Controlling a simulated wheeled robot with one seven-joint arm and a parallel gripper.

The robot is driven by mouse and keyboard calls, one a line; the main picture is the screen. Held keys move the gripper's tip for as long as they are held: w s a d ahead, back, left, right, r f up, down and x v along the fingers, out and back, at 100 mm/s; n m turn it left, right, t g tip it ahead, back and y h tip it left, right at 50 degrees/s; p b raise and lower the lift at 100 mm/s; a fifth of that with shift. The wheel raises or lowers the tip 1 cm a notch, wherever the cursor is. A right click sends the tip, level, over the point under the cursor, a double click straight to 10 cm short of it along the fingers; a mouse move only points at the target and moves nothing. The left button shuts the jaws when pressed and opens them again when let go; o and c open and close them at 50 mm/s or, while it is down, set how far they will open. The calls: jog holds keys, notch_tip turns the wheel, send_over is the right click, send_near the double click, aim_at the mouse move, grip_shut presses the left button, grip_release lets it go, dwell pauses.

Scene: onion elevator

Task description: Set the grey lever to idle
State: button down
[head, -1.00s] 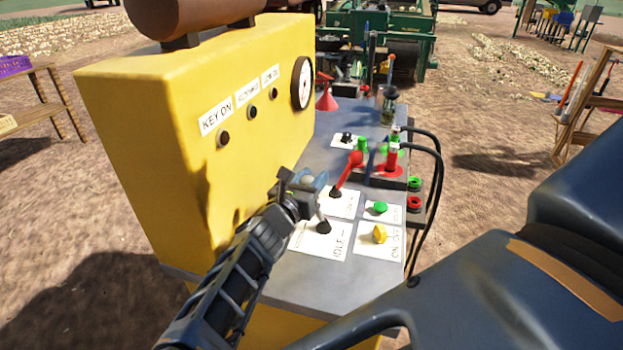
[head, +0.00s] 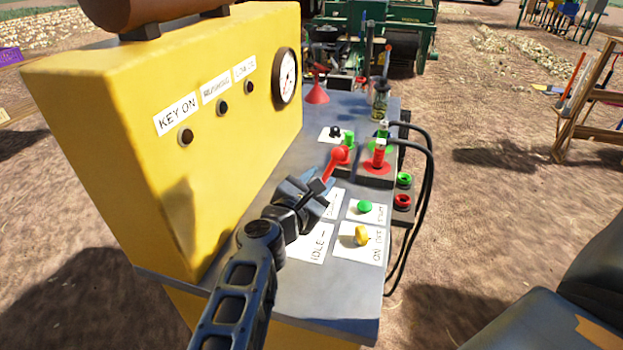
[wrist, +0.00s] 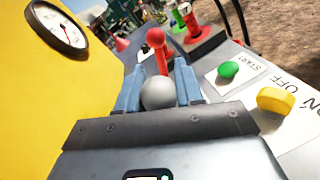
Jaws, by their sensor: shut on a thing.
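My gripper (head: 314,196) is over the grey console in the head view, just on the near side of the red lever (head: 340,156). In the wrist view its two blue fingers stand either side of the round grey knob of the grey lever (wrist: 158,95) and are shut on it. The lever's shaft and base are hidden behind the gripper in the head view. A white label reading IDLE (head: 317,246) lies on the console below the gripper. The red lever also shows in the wrist view (wrist: 157,42), just beyond the grey knob.
A green START button (head: 364,207) and a yellow ON/OFF knob (head: 361,235) sit right of my gripper. The yellow panel (head: 170,160) with a gauge (head: 285,77) rises on the left. Red and green terminals with black cables (head: 428,190) stand at the far right.

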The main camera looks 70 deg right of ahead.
jog(key=shift+s+f+m, duration=0.3)
jog(key=shift+s+m, duration=0.3)
jog(key=shift+s, duration=0.1)
jog(key=shift+d, duration=0.1)
jog(key=c, duration=0.8)
grip_release()
jog(key=shift+o, duration=0.2)
jog(key=a+b, duration=0.2)
jog(key=a, duration=0.5)
jog(key=shift+a+r, duration=0.4)
jog(key=shift+r, duration=0.05)
